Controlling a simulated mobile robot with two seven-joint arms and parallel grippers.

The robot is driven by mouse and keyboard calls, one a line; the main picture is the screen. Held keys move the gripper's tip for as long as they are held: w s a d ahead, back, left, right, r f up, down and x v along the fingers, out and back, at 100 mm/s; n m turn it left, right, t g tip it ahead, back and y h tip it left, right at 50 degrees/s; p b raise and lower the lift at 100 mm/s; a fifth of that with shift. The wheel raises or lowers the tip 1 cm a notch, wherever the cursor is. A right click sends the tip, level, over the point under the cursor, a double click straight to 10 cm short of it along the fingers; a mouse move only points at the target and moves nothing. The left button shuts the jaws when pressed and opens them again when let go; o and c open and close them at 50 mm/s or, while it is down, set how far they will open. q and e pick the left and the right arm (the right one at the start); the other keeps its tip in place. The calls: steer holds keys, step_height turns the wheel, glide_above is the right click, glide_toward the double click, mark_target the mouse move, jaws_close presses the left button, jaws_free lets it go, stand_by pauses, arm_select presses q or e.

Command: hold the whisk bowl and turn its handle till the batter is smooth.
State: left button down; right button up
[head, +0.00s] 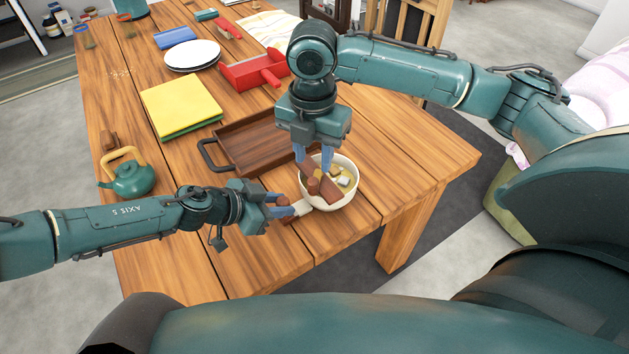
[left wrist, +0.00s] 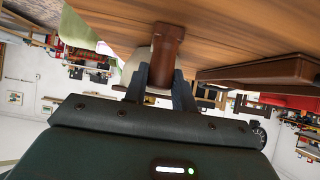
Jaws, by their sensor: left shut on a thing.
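The whisk bowl (head: 347,196) is cream and stands upright near the table's front edge. Yellowish batter with pale lumps (head: 345,180) shows inside it. My left gripper (head: 285,209) is at the bowl's left side, shut on its brown side grip; the left wrist view shows this grip (left wrist: 167,45) between the fingers. My right gripper (head: 314,160) points down over the bowl. Brown wooden handle parts (head: 329,190) lie at and below its fingertips, over the bowl's opening. Whether the right fingers are closed on the handle is unclear. The whisk's lower end is hidden.
A brown wooden tray (head: 250,140) lies just behind the bowl. A teal teapot (head: 130,178) stands at the left edge. Bare table lies right of the bowl.

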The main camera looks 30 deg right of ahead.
mark_target(313, 180)
steer(key=shift+f, duration=3.1)
